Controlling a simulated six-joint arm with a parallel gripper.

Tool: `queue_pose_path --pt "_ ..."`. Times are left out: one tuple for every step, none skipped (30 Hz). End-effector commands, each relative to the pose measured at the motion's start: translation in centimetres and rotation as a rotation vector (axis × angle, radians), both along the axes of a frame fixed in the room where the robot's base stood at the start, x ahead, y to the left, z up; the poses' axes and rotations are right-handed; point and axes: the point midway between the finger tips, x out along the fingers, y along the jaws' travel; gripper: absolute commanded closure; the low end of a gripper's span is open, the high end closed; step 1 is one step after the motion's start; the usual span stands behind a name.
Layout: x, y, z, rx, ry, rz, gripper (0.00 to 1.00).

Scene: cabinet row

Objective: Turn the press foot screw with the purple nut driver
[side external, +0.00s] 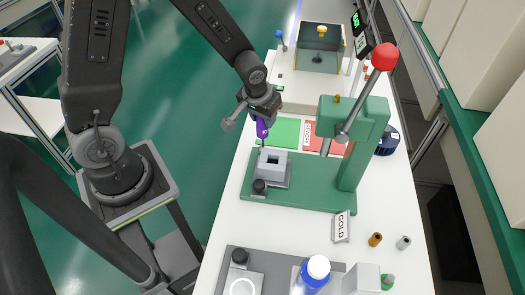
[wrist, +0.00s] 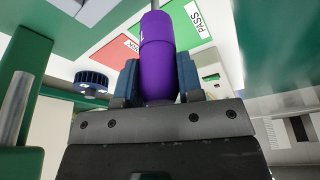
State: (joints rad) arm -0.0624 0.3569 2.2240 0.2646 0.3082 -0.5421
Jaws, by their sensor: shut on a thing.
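My gripper (side external: 262,112) is shut on the purple nut driver (side external: 262,129). The driver hangs with its shaft downward above the left side of the green press, near the back edge of the grey block (side external: 273,170). In the wrist view the purple handle (wrist: 157,65) stands between the two blue-grey fingers (wrist: 158,85). The green press (side external: 355,135) has a lever with a red ball (side external: 385,57). A black knob (side external: 259,187) sits on its base at the front left. The driver's tip is too small to tell whether it touches anything, and I cannot make out the foot screw.
A green card (side external: 285,131) and a red card (side external: 325,142) lie behind the block. A GOLD label block (side external: 341,227), small brown (side external: 375,239) and grey (side external: 403,243) cylinders, and a grey tray (side external: 232,258) with a blue bottle (side external: 314,272) stand in front. A dark blue round container (side external: 387,142) is right of the press.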

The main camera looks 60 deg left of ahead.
Motion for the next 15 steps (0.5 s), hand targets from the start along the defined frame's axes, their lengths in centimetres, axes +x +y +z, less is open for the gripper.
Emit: queue_pose_path --pt "0.02 0.02 0.03 0.000 -0.001 -0.009 0.89" --pt "0.02 0.02 0.03 0.000 -0.001 -0.011 0.89" --pt "0.03 0.01 0.03 0.000 -0.001 -0.013 0.89" --pt "0.03 0.01 0.03 0.000 -0.001 -0.013 0.89" --pt "0.03 0.01 0.03 0.001 -0.001 -0.012 0.89" --pt "0.02 0.01 0.03 0.000 -0.001 -0.011 0.89" --pt "0.02 0.01 0.03 0.000 -0.001 -0.011 0.89" --pt "0.02 0.01 0.03 0.000 -0.001 -0.011 0.89" --pt "0.02 0.01 0.03 0.001 -0.001 -0.012 0.89" --pt "0.02 0.01 0.02 0.000 0.000 -0.015 0.89" --pt "0.02 0.01 0.02 -0.001 0.000 -0.020 0.89" --pt "0.00 0.01 0.01 0.000 0.001 -0.034 0.89" --pt "-0.01 0.02 0.01 0.000 0.001 -0.050 0.89" --pt "-0.01 0.02 0.01 0.000 0.001 -0.066 0.89" --pt "-0.01 0.02 0.00 -0.001 0.001 -0.095 0.89"
